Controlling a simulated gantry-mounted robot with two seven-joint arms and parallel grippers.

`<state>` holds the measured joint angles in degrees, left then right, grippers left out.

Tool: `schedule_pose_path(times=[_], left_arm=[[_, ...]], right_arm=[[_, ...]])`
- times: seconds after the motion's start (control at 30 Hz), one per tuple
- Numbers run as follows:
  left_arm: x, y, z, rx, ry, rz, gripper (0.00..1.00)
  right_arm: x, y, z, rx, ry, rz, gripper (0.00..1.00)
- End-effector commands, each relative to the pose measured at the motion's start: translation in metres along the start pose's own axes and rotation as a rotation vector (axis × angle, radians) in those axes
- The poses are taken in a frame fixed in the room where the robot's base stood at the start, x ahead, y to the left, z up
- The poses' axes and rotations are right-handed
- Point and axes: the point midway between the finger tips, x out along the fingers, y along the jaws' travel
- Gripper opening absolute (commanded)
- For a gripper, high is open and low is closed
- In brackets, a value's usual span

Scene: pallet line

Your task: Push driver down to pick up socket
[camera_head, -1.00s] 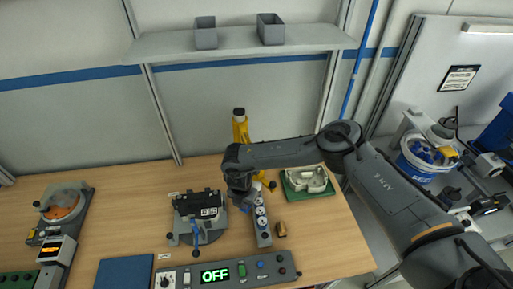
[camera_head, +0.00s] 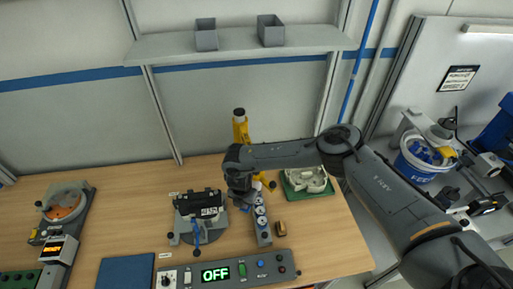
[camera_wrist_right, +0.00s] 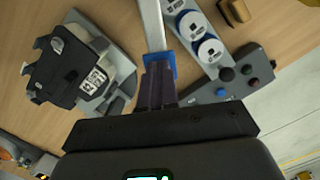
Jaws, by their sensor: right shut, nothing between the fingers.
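My right gripper (camera_head: 241,205) points down over the bench, left of the socket rack; its jaws are shut with nothing between them. In the right wrist view its dark fingers (camera_wrist_right: 158,84) reach a blue square piece (camera_wrist_right: 160,68) at the end of a pale grey bar (camera_wrist_right: 152,25). I cannot tell whether they touch it or whether this is the driver. The grey rack (camera_head: 262,231) holds round white-topped sockets with blue rings, seen closer in the wrist view (camera_wrist_right: 210,49). A yellow upright tool (camera_head: 240,128) stands behind my wrist, its lower part partly hidden. My left gripper is out of view.
A fixture with a black block (camera_head: 200,203) stands left of my gripper. A control panel (camera_head: 215,286) reading OFF lies in front. A brass piece (camera_head: 279,228) and a green tray (camera_head: 291,192) with a grey casting are to the right. Bench is clear at the back left.

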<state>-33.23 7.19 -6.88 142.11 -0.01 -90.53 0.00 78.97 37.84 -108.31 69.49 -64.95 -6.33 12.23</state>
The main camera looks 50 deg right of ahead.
Motion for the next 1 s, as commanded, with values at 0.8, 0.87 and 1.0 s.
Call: schedule_pose_path(times=[0.8,0.87,1.0], left_arm=[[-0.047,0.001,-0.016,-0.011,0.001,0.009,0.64],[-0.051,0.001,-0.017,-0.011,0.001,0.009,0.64],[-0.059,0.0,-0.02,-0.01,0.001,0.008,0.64]], right_arm=[[-0.052,-0.001,0.007,0.002,-0.001,-0.001,0.0],[-0.057,-0.001,0.007,0.002,-0.001,-0.001,0.0],[-0.066,-0.001,0.008,0.001,-0.001,-0.001,0.0]])
